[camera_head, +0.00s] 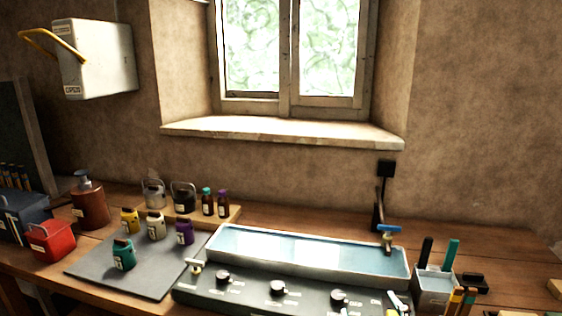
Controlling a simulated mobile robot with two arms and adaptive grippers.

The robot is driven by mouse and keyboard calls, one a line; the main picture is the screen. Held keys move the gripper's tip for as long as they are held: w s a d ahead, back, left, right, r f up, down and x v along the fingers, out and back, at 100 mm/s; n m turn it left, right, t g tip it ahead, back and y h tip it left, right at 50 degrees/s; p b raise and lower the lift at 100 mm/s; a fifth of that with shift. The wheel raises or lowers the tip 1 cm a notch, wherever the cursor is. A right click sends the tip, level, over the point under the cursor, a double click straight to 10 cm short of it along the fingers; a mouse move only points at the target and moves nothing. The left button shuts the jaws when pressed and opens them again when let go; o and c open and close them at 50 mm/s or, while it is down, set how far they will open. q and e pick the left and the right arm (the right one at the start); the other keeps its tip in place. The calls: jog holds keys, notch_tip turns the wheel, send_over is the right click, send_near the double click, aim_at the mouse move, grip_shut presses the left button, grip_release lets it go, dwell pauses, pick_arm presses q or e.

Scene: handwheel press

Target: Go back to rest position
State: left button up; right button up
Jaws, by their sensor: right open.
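My left gripper is not in view. The panel has several black knobs and stands in front of a long tray (310,251) of bluish liquid.
Several small coloured jars stand on a grey mat (150,278) and a wooden board at left. A red bin (51,241) and brown bottle (90,205) stand further left. A tool holder (434,289) stands right of the tray. A white box (100,60) hangs on the wall.

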jog(key=s+d+f+m+g, duration=0.1)
jog(key=s+f+g, duration=0.5)
jog(key=s+f, duration=0.55)
jog(key=s+d+f+m+g, duration=0.15)
jog(key=s+f+g, duration=0.6)
jog(key=s, duration=0.75)
notch_tip(320, 180, down, 27)
jog(key=s+a, duration=0.1)
jog(key=s, duration=0.1)
jog(key=s+d+f+g, duration=0.1)
jog(key=s+d+f, duration=0.2)
jog(key=s+f, duration=1.4)
jog(key=shift+s, duration=0.35)
